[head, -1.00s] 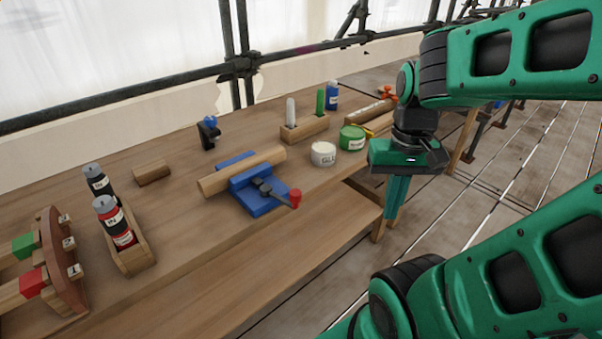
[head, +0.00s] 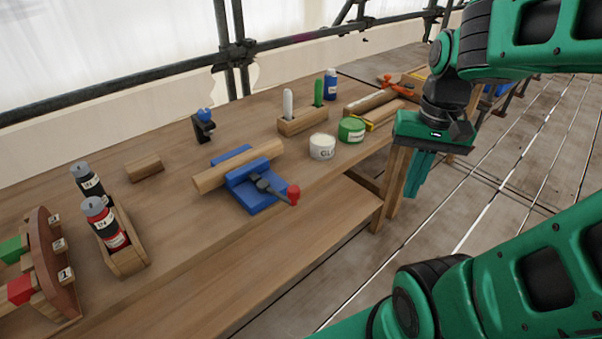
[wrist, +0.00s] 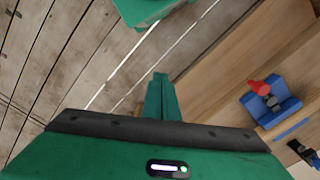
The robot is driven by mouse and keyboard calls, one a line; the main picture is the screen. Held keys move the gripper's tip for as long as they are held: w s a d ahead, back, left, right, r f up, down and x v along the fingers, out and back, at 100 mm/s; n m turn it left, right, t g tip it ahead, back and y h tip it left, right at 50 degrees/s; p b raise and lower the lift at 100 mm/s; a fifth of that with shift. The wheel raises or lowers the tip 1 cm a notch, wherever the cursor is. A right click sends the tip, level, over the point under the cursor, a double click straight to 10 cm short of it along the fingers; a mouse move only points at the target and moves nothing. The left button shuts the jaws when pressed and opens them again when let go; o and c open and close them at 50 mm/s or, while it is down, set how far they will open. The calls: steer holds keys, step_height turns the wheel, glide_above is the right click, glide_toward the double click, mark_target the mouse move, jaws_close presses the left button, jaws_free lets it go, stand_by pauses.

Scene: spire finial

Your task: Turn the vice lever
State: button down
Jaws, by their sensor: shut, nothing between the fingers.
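The blue vice (head: 253,188) sits near the front edge of the workbench with a wooden bar (head: 212,178) lying across it between its blue jaws. Its dark lever ends in a red knob (head: 293,194) that points toward the bench's front edge. In the wrist view the vice (wrist: 272,103) is at the right, with the red knob (wrist: 259,87) at its upper left. My gripper (head: 415,188) points down, off the front edge of the bench, to the right of the vice and apart from it. Its fingers (wrist: 160,98) are shut and empty.
A white tin (head: 322,147) and a green tin (head: 352,130) stand to the vice's right. A wooden holder (head: 128,260) with two bottles stands to its left. A small black clamp with a blue top (head: 204,127) is behind. Open floor lies in front of the bench.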

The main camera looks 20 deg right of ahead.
steer(key=w+a+r+m+g+y, duration=0.1)
steer(key=w+a+r+m, duration=0.1)
steer(key=w+a, duration=0.65)
steer(key=w+a+r+m+g+y, duration=0.1)
steer(key=w+a+m, duration=0.15)
steer(key=w, duration=1.05)
steer(key=s+a+f, duration=0.3)
steer(key=a+f, duration=0.2)
steer(key=f, duration=0.4)
steer(key=shift+s+a, duration=0.15)
steer(key=shift+s, duration=0.25)
